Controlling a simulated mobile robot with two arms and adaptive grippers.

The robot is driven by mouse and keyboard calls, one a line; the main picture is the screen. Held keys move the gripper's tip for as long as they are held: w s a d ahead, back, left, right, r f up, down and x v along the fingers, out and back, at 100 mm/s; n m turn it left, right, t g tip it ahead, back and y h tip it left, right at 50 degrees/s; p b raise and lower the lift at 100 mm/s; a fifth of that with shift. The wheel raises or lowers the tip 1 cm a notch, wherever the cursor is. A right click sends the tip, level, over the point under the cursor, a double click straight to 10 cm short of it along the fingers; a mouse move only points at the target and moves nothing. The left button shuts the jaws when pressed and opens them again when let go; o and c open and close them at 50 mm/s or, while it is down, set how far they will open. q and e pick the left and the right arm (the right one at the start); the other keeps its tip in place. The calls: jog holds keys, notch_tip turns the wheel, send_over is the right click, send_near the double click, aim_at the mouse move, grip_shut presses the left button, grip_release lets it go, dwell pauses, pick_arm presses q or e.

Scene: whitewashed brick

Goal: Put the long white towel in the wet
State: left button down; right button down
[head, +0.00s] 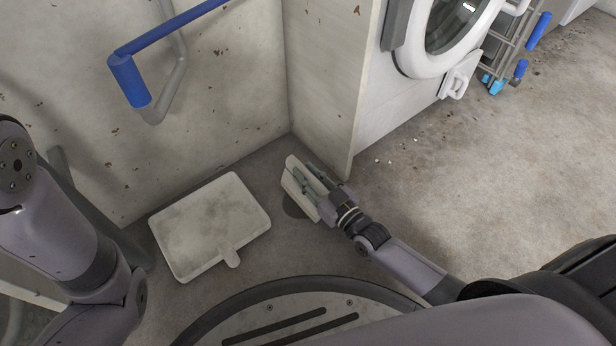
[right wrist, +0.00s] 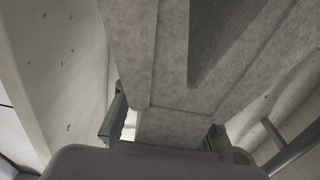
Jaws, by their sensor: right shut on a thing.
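My right gripper (head: 310,188) is shut on a pale, flat, off-white thing (head: 290,187), held near the wall corner, right of the white tray. In the right wrist view a grey-white slab (right wrist: 170,125) with straight ledges lies between my fingers (right wrist: 165,130) and fills much of the picture. I cannot tell whether it is the long white towel. Nothing else in view looks clearly like a towel, and no place marked as wet can be made out. My left arm shows at the left edge of the head view; its gripper is out of view.
A shallow white tray (head: 210,225) with a short handle lies on the floor, apart from my right gripper. A blue-ended rail (head: 128,82) is above it. A white front-loading machine (head: 385,108) and wheeled metal rack (head: 505,45) stand at the back. Floor at right is free.

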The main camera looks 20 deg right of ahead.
jog(key=shift+r, duration=0.1)
jog(key=c, duration=1.3)
grip_release()
jog(key=shift+f, duration=0.2)
jog(key=shift+r, duration=0.2)
jog(key=shift+s+d+p, duration=0.1)
jog(key=shift+s+p, duration=0.2)
jog(key=p+v, duration=0.5)
jog(key=v, duration=0.6)
jog(key=shift+s+p, duration=0.2)
jog(key=shift+p, duration=0.15)
